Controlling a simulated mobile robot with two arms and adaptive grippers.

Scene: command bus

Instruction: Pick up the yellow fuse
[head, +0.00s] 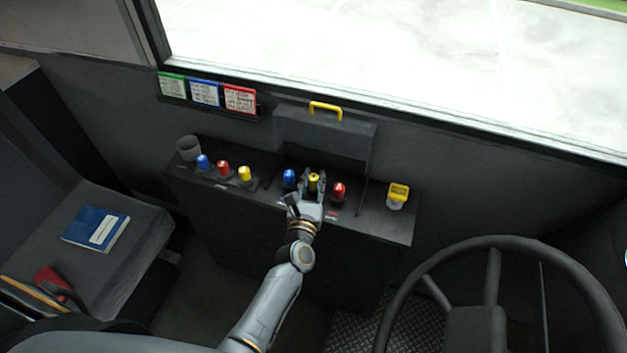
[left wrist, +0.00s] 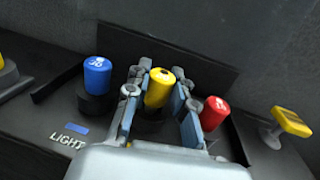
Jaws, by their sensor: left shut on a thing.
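A yellow fuse (head: 313,180) stands in the middle of the open fuse box on the console, between a blue fuse (head: 289,178) and a red fuse (head: 339,191). My left gripper (head: 313,184) is around it, with one finger on each side. In the left wrist view the yellow fuse (left wrist: 158,88) sits between the fingers (left wrist: 159,95) and leans slightly, its base on a dark socket. The gripper is shut on it. Another yellow fuse (head: 245,174) stands to the left, beside a red and a blue one.
The box's raised lid (head: 322,137) with a yellow handle stands behind. A yellow-topped switch (head: 398,195) is at the console's right end, a dark cup (head: 188,148) at its left. The steering wheel (head: 497,245) is at right, a seat with a blue book (head: 96,229) at left.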

